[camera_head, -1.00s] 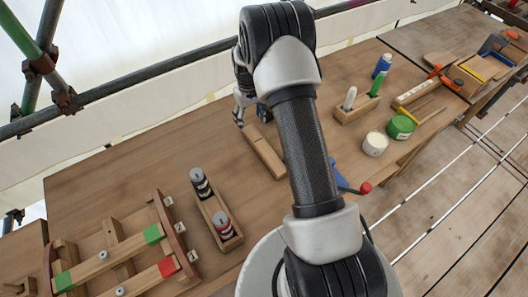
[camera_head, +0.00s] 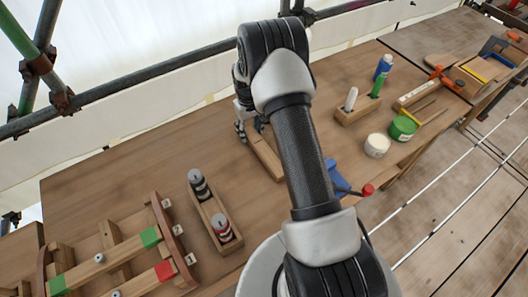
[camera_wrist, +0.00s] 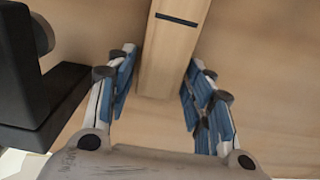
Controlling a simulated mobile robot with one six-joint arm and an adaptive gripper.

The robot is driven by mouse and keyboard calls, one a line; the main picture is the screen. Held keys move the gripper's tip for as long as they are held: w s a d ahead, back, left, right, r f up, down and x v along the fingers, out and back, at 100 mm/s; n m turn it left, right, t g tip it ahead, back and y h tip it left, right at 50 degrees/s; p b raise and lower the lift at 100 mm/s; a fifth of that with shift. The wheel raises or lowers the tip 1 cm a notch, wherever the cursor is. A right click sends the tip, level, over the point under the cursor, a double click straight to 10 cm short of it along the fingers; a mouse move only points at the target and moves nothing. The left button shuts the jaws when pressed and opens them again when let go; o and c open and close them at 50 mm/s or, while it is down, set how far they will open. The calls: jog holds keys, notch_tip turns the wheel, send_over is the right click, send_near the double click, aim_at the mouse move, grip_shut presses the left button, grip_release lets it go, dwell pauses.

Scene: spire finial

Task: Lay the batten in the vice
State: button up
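The batten (camera_head: 266,158), a plain pale wooden bar, lies on the bench in the head view. In the wrist view the batten (camera_wrist: 171,45) runs in from the top, with a dark line across it. My gripper (camera_wrist: 158,97) is open, its blue-padded fingers on either side of the batten's near end with gaps showing. In the head view my gripper (camera_head: 244,122) is at the batten's far end, partly hidden by my arm. A blue vice (camera_head: 338,180) with a red-ended handle (camera_head: 367,190) sits at the bench's front edge, partly behind my arm.
A wooden tray (camera_head: 222,232) with two dark-and-light cylinders stands left of the batten. A wooden frame (camera_head: 128,249) with green and red blocks is at lower left. A bottle holder (camera_head: 350,116), a white tub (camera_head: 377,145) and a green tin (camera_head: 403,128) stand to the right.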

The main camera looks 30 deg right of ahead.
jog(key=c, duration=1)
jog(key=shift+o, duration=0.2)
jog(key=shift+r, duration=0.15)
